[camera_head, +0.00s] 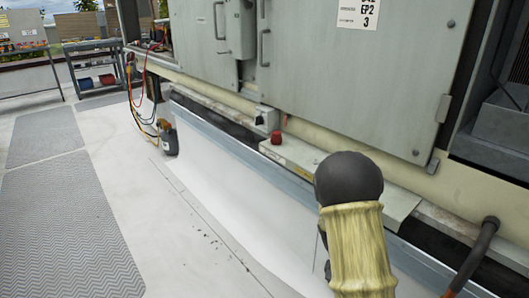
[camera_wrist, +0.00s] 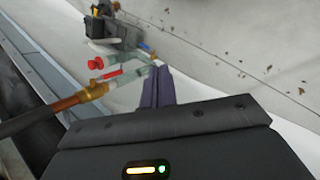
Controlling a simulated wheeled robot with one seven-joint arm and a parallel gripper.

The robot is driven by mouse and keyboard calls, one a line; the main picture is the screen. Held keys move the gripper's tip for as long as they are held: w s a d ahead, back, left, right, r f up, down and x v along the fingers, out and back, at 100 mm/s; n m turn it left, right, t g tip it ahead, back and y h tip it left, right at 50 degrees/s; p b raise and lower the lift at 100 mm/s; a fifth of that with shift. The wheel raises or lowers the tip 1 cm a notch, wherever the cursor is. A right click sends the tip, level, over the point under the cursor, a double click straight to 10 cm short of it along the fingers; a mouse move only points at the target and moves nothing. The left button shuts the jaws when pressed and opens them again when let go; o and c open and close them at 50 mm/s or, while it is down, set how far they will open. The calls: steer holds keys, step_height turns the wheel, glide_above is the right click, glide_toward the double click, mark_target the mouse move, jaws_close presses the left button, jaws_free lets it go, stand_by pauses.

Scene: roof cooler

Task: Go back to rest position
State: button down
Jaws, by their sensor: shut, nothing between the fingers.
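My gripper (camera_wrist: 162,72) shows in the wrist view with its two dark purple fingers together and nothing between them. It points toward a pale valve fitting (camera_wrist: 134,82) with a red lever and a red knob (camera_wrist: 95,63). A brass-coloured connector (camera_wrist: 75,98) on a dark hose joins the fitting from the left. The fingertips overlap the fitting in the picture; I cannot tell if they touch it. In the head view my arm is at the lower right in front of the cooler unit (camera_head: 320,85), and my gripper is hidden there.
A dark pump-like device (camera_wrist: 108,30) lies beyond the fitting. In the head view, a small dark canister (camera_head: 168,138) with hoses stands on the floor by the unit. A metal shelf (camera_head: 97,65) stands at the back left. Grey mats (camera_head: 45,215) lie on open floor at left.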

steer(key=s+a+r+n+t+y+p, duration=0.1)
steer(key=s+a+r+n+t+y, duration=0.1)
steer(key=s+a+r+t, duration=0.4)
steer(key=s+a+r+n+t+y+p, duration=0.1)
steer(key=s+a+r+n+t+y, duration=0.15)
steer(key=r, duration=0.55)
step_height(320, 180, up, 38)
steer(key=w+p, duration=0.1)
steer(key=p, duration=3.7)
steer(key=shift+a+f+m+g, duration=0.25)
steer(key=shift+m+g, duration=0.1)
steer(key=shift+f+h, duration=0.1)
steer(key=shift+h, duration=0.15)
